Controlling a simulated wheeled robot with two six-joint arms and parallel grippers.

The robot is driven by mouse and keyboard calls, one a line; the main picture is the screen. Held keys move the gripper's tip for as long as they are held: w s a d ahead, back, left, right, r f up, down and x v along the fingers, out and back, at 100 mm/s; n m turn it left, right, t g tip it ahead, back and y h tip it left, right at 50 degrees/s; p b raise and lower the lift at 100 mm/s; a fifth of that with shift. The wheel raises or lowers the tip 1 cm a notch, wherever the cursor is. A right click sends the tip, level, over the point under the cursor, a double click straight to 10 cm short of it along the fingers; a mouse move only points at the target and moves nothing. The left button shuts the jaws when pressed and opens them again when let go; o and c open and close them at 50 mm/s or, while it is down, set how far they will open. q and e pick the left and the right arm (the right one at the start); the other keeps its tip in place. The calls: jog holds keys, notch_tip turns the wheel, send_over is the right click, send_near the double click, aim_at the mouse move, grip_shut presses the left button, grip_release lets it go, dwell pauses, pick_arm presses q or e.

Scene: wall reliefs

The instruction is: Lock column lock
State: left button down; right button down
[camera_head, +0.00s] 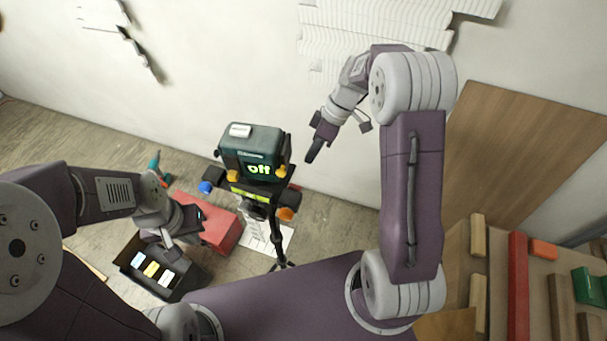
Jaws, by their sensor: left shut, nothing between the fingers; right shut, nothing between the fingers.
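A dark green laser-level-like box (252,152) with a lit "Off" display stands on a black tripod (278,245) in the middle of the head view. I cannot tell which knob is the column lock. My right gripper (313,150) is shut and empty, to the right of the box and apart from it. My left gripper (172,246) is shut and empty, low at the left, apart from the tripod.
A red box (222,232) and a black open case (163,287) with coloured labels lie on the floor at the left, near my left gripper. A teal drill-like tool (155,162) lies behind. A wooden board (515,165) leans on the wall at the right.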

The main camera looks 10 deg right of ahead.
jog(key=s+a+f+p, duration=0.1)
jog(key=s+a+f, duration=0.1)
jog(key=f, duration=0.4)
jog(key=shift+s+a, duration=0.3)
jog(key=shift+a, duration=0.2)
jog(key=shift+w+f+g+y, duration=0.15)
jog(key=shift+f+g+y, duration=0.15)
jog(key=shift+f+g, duration=0.1)
jog(key=shift+d+f+b, duration=0.1)
jog(key=shift+f+b, duration=0.05)
jog(key=shift+b, duration=0.2)
notch_tip(320, 180, down, 7)
jog(key=s+a+m+g+y+b, duration=0.1)
jog(key=g+y+b, duration=0.3)
jog(key=b, duration=0.3)
jog(key=shift+s+g+b, duration=0.15)
jog(key=shift+g+b, duration=0.25)
jog(key=shift+g, duration=0.3)
